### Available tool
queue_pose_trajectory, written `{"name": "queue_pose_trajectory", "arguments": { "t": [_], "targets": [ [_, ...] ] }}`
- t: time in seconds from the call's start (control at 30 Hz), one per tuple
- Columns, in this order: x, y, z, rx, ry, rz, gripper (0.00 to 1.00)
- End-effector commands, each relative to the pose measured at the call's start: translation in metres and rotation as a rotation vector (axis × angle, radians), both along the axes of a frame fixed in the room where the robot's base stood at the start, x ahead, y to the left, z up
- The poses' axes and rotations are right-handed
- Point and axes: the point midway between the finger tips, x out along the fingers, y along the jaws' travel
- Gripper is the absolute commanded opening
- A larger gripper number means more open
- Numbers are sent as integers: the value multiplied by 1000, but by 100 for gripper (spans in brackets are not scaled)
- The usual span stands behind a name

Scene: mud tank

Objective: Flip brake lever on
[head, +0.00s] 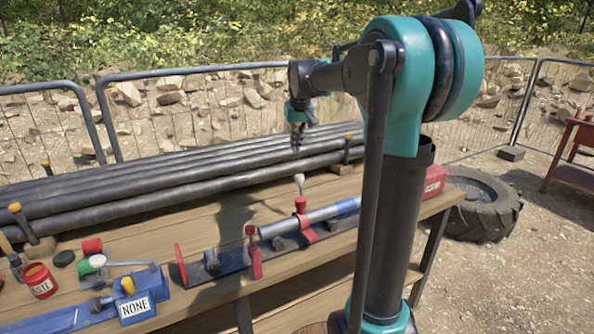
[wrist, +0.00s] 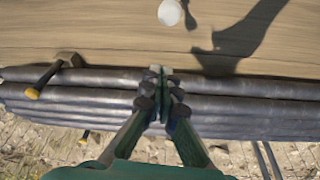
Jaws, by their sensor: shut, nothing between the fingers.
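The frames do not label a brake lever. One upright lever with a pale round knob (head: 299,179) stands on the bench behind the red and blue clamp device. A pale round knob (wrist: 170,12) also shows at the top edge of the wrist view, likely the same one. Another lever with a white and green knob (head: 97,261) lies nearly flat beside the blue "NONE" device. My gripper (head: 297,146) hangs in the air above and behind the upright lever, not touching it. Its fingers (wrist: 160,72) are together, with nothing between them.
Long dark pipes (head: 180,180) lie along the back of the wooden bench, held by yellow-topped posts. The blue device with a "NONE" sign (head: 135,309) and a red can (head: 40,280) sit at front left. A metal fence (head: 200,110) runs behind; a tyre (head: 480,205) lies right.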

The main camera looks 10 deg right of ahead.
Motion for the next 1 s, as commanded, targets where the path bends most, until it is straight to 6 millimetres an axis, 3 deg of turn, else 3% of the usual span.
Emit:
{"name": "queue_pose_trajectory", "arguments": {
  "t": [0.27,0.77,1.0],
  "targets": [
    [5,0,-15,0,0,0,0],
    [29,3,-98,0,0,0,0],
    [0,-1,-95,0,0,0,0]
  ]
}}
